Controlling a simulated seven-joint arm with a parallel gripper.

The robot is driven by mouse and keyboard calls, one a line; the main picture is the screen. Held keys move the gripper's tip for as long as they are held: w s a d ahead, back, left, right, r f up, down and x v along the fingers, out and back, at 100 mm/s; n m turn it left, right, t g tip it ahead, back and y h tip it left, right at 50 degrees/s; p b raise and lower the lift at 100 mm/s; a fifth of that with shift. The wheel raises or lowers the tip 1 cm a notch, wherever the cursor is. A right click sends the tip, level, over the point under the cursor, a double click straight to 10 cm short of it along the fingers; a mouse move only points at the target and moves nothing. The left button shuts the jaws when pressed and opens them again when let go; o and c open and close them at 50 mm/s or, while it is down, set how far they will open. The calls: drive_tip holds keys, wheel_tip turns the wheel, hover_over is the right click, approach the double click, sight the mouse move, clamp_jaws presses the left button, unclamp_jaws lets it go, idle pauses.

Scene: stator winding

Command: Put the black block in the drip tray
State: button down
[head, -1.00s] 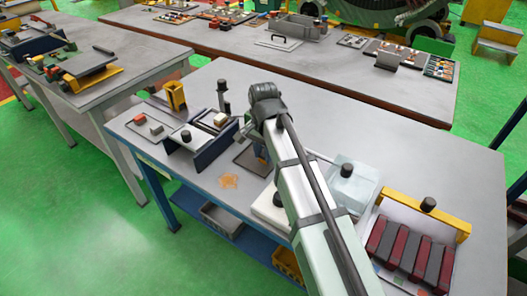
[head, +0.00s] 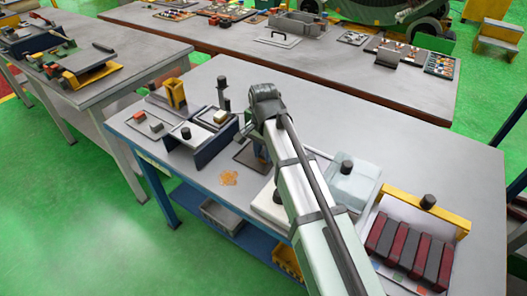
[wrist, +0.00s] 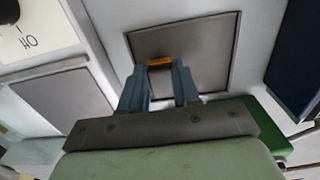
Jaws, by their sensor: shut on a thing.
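The drip tray appears to be the flat dark square tray (head: 243,159) near the middle of the table, also in the wrist view (wrist: 210,32). My gripper (wrist: 160,72) has blue fingers that are shut on a small orange-brown thing (wrist: 159,62). In the wrist view this thing overlaps the near part of the tray; its height above it is hard to judge. I cannot make out a black block between the fingers. In the head view my arm partly hides the gripper (head: 259,150) and the tray's right side.
To the left stand a dark blue panel (head: 216,144), a yellow holder (head: 175,93) and a small tray with blocks. To the right are a pale box (head: 353,188) and a yellow-handled rack (head: 455,221) with red and dark bars. The table behind the arm is clear.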

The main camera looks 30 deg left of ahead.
drive_tip(key=c, duration=0.6)
unclamp_jaws()
drive_tip(key=shift+r, duration=3.45)
